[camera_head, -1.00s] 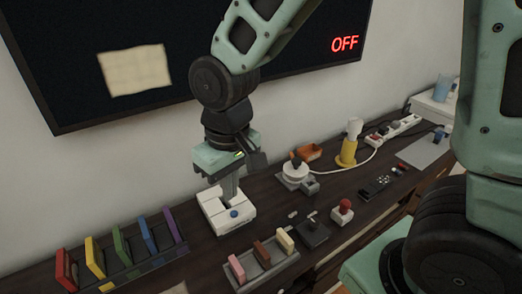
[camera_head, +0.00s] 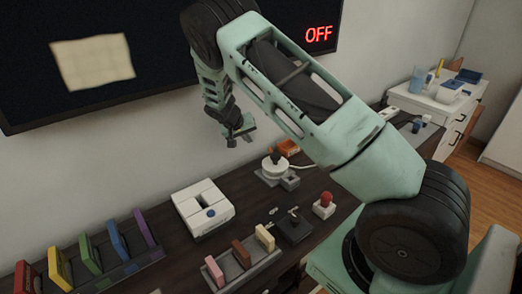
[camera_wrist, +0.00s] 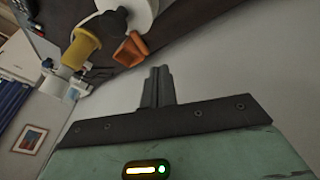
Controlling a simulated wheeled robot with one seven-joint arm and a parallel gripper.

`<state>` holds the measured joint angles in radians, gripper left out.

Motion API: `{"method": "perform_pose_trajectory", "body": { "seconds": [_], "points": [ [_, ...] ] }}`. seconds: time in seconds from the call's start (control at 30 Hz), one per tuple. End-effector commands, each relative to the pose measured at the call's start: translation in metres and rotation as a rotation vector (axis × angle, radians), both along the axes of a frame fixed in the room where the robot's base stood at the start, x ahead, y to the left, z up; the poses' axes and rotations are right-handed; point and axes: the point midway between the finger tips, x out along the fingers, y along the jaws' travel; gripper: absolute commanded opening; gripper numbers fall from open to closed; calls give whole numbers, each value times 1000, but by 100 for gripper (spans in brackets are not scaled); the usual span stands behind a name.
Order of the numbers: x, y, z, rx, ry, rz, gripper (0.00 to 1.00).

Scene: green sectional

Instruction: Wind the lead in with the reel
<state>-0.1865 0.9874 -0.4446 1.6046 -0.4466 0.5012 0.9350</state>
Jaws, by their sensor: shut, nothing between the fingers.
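The reel (camera_head: 275,166) is a white round drum with a dark knob on top, on a grey base on the dark table, right of centre in the head view. A short piece of the white lead (camera_head: 303,166) shows at its right; the rest is hidden behind my arm. My gripper (camera_head: 240,136) hangs in the air above and left of the reel, apart from it. In the wrist view its fingers (camera_wrist: 157,88) are shut together and empty. A white round part, likely the reel (camera_wrist: 143,12), shows at the wrist view's top edge.
An orange tray (camera_head: 287,147) lies behind the reel; a yellow post (camera_wrist: 80,48) stands near it. A white box with a blue button (camera_head: 190,207), a black lever box (camera_head: 294,228) and a red-knobbed box (camera_head: 325,207) stand in front. The wall screen (camera_head: 170,50) reads OFF.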

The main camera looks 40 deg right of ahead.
Motion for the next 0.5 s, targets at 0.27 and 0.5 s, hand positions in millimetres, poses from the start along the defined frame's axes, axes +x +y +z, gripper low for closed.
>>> {"method": "perform_pose_trajectory", "body": {
  "seconds": [0.27, 0.5],
  "points": [
    [8, -32, -15, -54, -18, -26, 0],
    [11, -56, -47, -53, -16, -27, 0]
  ]
}}
